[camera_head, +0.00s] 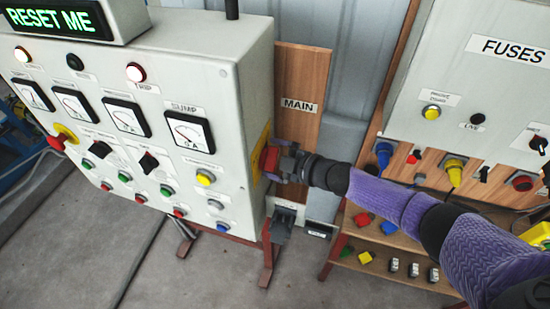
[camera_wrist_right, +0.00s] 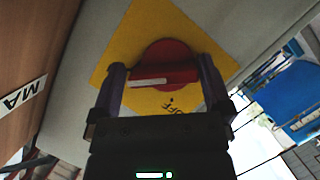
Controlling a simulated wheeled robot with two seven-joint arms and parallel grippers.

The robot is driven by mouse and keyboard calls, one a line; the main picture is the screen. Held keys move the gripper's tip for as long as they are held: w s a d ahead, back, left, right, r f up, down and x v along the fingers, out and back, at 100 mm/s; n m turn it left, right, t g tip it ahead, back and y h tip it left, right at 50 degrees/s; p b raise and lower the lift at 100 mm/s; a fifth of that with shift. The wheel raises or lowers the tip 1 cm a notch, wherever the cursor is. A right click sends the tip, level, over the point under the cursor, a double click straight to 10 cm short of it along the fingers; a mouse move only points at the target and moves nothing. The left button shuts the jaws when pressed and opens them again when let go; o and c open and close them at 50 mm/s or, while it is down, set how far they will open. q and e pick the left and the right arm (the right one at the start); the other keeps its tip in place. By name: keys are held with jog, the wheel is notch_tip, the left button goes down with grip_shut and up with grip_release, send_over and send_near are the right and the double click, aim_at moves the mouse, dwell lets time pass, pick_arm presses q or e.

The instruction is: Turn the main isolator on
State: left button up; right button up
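The main isolator is a red rotary handle (camera_head: 269,160) on a yellow plate, on the right side wall of the grey control cabinet. In the right wrist view the red handle (camera_wrist_right: 172,70) lies across the picture, with a white mark at its left end and the word OFF below it on the yellow plate (camera_wrist_right: 120,45). My right gripper (camera_head: 277,162) is at the handle. In the right wrist view its two purple fingers (camera_wrist_right: 163,78) stand wide apart, one beside each end of the handle; I cannot tell whether they touch it. My left gripper does not show.
The control cabinet (camera_head: 225,115) carries meters, lamps and knobs on its front. A wooden board with a MAIN label (camera_head: 299,105) stands behind my right gripper. A FUSES panel (camera_head: 455,75) is at right, above a shelf (camera_head: 395,240) with small coloured parts. Floor at lower left is clear.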

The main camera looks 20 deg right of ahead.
jog(key=shift+s+d, duration=0.1)
jog(key=v, duration=0.9)
jog(key=shift+s+d, duration=0.15)
jog(key=shift+s, duration=0.15)
jog(key=shift+r, duration=0.15)
